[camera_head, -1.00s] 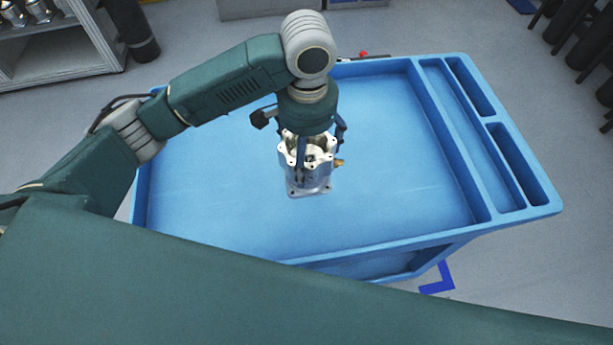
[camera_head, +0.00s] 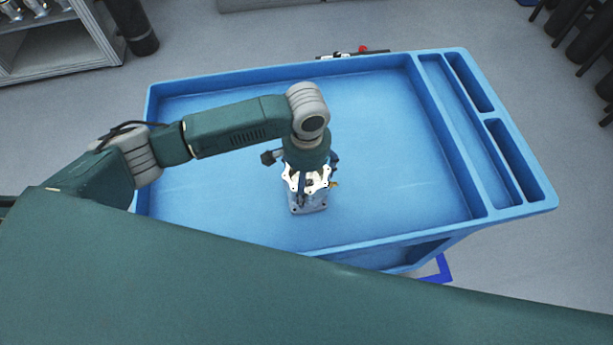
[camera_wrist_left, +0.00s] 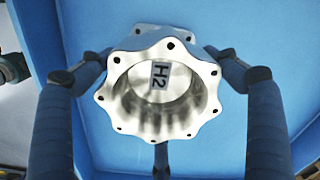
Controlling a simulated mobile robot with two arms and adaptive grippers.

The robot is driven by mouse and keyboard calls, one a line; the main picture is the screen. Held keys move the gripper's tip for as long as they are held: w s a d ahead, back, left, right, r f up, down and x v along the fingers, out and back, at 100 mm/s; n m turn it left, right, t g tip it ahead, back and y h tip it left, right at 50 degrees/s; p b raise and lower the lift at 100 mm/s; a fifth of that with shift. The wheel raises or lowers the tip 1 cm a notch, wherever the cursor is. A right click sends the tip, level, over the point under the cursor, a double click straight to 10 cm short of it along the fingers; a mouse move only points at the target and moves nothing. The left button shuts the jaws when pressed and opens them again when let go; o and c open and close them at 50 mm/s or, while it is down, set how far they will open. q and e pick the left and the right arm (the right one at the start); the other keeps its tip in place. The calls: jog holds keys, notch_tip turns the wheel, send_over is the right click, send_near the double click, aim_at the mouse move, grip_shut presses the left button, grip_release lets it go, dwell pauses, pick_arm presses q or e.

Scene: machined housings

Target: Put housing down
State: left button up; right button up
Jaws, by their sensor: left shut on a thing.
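The housing (camera_head: 309,199) is a silvery machined part with a scalloped top flange, a square base flange and a brass-coloured fitting on its right side. It is upright over the middle of the blue cart top (camera_head: 220,215). I cannot tell whether its base touches the surface. My left gripper (camera_head: 308,183) is shut on it from above. In the left wrist view the housing (camera_wrist_left: 197,104) shows its open bore with an "H2" label inside, and the fingers of my left gripper (camera_wrist_left: 160,95) are around it. My right gripper is not in view.
The cart has a raised rim and narrow compartments (camera_head: 500,160) along its right side. The tray floor around the housing is clear. A shelf (camera_head: 60,45) with metal parts stands at the upper left. Dark cylindrical objects (camera_head: 590,45) stand at the upper right.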

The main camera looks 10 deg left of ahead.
aim_at(307, 183)
pick_arm(q)
jog(key=o, duration=1.8)
jog(key=shift+f, duration=0.1)
jog(key=shift+c, duration=0.2)
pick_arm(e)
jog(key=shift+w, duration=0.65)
pick_arm(q)
notch_tip(307, 183, up, 12)
jog(key=b, duration=0.2)
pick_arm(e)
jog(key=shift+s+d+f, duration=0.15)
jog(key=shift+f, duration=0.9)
